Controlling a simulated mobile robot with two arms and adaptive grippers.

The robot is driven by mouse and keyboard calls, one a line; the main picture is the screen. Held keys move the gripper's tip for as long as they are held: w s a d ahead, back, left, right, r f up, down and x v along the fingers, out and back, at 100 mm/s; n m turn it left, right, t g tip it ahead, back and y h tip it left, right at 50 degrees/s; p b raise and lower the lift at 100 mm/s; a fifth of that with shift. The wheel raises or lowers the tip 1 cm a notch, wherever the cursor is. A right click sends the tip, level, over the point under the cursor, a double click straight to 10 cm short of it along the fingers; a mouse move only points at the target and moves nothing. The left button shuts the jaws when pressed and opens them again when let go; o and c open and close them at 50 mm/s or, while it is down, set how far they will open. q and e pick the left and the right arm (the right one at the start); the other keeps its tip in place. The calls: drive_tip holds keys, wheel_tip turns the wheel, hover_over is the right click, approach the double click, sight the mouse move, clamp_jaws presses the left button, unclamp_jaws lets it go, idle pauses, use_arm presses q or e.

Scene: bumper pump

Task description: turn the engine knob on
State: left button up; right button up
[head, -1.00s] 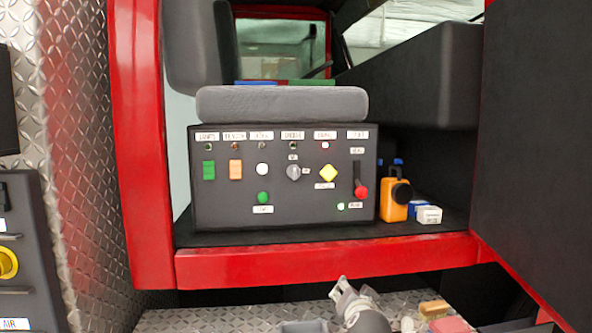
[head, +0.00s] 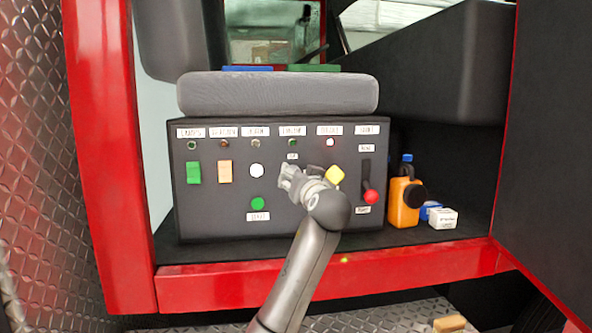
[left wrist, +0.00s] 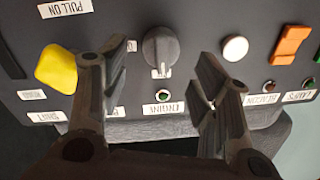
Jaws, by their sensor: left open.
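The engine knob (left wrist: 160,48) is a dark grey rotary knob on the black control panel. In the left wrist view, which is turned upside down, it sits beside the ENGINE label (left wrist: 165,108) and a dark green lamp. A small white mark shows at its lower edge. My left gripper (head: 290,178) is at the panel in the head view and covers most of the knob there. In the left wrist view, its open fingers (left wrist: 162,60) stand on either side of the knob with gaps visible. I cannot tell how close the tips are in depth. My right gripper is out of view.
A yellow knob (left wrist: 57,70) is close to one finger, and a white button (left wrist: 235,47) is close to the other. A red-tipped lever (head: 370,197), a green button (head: 257,203) and an orange bottle (head: 404,205) are nearby. The red sill (head: 200,287) runs below the panel.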

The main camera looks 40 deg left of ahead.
use_arm(q)
drive_tip(key=x, duration=0.3)
drive_tip(key=shift+w+a+p, duration=0.2)
drive_tip(key=shift+a+p, duration=0.1)
drive_tip(key=shift+p, duration=0.1)
drive_tip(key=shift+c, duration=0.9)
drive_tip(key=c, duration=0.9)
drive_tip(key=shift+o, duration=0.2)
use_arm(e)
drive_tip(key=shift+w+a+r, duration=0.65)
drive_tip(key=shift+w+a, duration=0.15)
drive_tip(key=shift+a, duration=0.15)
